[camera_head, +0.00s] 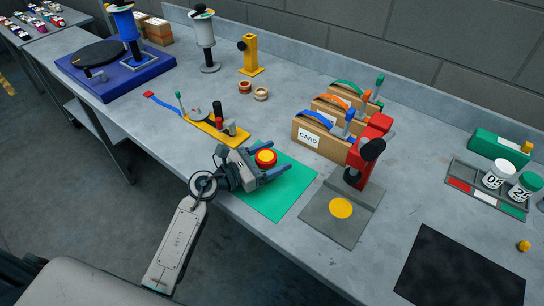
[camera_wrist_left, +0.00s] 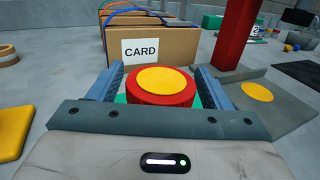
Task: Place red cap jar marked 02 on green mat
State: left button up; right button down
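A jar with a red cap and a yellow disc on top (camera_head: 265,157) is at the upper left part of the green mat (camera_head: 288,196). No number on it is readable. My left gripper (camera_head: 263,163) is low over the mat, with one finger on each side of the jar. In the left wrist view the red cap (camera_wrist_left: 160,97) sits between the blue fingers, and slim strips of green show between cap and fingers. The fingers look open around the jar. The jar's lower body is hidden. My right gripper is in neither view.
A red post stand (camera_head: 369,150) on a grey plate with a yellow disc (camera_head: 341,208) is right of the mat. Card boxes (camera_head: 308,137) stand behind. A yellow fixture (camera_head: 207,127) lies left. A tray (camera_head: 462,172) with numbered jars and a black mat (camera_head: 455,272) are at right.

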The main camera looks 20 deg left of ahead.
pick_arm(q)
jog(key=shift+r, duration=0.25)
jog(key=b+v, duration=0.1)
jog(key=v, duration=0.2)
jog(key=b+v, duration=0.2)
jog(key=v, duration=0.2)
jog(key=b+v, duration=0.1)
jog(key=v, duration=0.2)
jog(key=shift+s+a+f, duration=0.25)
jog(key=shift+s+a+r+b, duration=0.15)
jog(key=shift+s+a+b, duration=0.2)
jog(key=shift+s+a, duration=0.15)
jog(key=shift+d, duration=0.1)
dwell(0.7)
